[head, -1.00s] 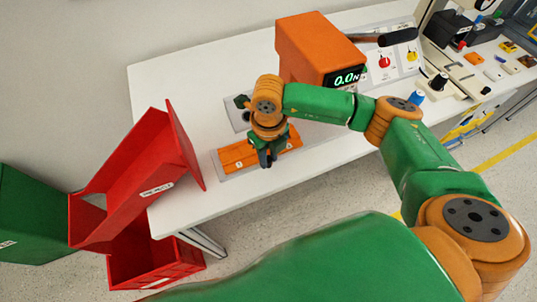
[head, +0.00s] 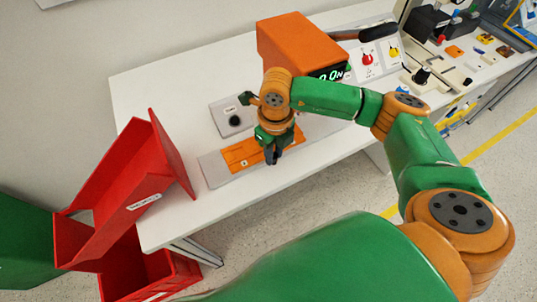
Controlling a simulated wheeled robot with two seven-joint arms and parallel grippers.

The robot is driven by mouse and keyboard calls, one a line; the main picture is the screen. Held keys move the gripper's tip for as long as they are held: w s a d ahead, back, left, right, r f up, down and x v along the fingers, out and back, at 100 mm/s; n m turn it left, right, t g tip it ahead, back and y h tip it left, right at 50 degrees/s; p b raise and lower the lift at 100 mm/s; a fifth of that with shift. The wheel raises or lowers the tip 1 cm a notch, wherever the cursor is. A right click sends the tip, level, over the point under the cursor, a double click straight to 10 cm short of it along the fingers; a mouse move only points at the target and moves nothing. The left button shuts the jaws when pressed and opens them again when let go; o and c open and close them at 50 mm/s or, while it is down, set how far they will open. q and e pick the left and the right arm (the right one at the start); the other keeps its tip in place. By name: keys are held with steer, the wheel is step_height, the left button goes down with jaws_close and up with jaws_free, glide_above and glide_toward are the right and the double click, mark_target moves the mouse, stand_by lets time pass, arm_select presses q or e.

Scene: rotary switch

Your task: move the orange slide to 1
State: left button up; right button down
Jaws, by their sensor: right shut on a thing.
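The orange slide (head: 240,155) is a flat orange strip lying in a grey base plate (head: 213,171) near the front edge of the white table. Bare grey base shows at its left end. A small white mark sits on the slide, too small to read surely. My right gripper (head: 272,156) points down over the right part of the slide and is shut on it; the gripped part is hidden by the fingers. My left gripper is not in view.
A grey plate with a black knob (head: 235,121) lies just behind the slide. An orange box with a green display (head: 296,45) stands behind my right arm. A red tilted bin (head: 130,180) is at the table's left end. Panels with red and yellow knobs are at the back right.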

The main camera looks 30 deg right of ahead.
steer(key=c, duration=0.7)
jaws_free()
steer(key=shift+w+a, duration=0.1)
step_height(320, 180, up, 7)
steer(key=shift+r+b, duration=0.1)
steer(key=shift+b, duration=0.5)
steer(key=shift+c, duration=0.2)
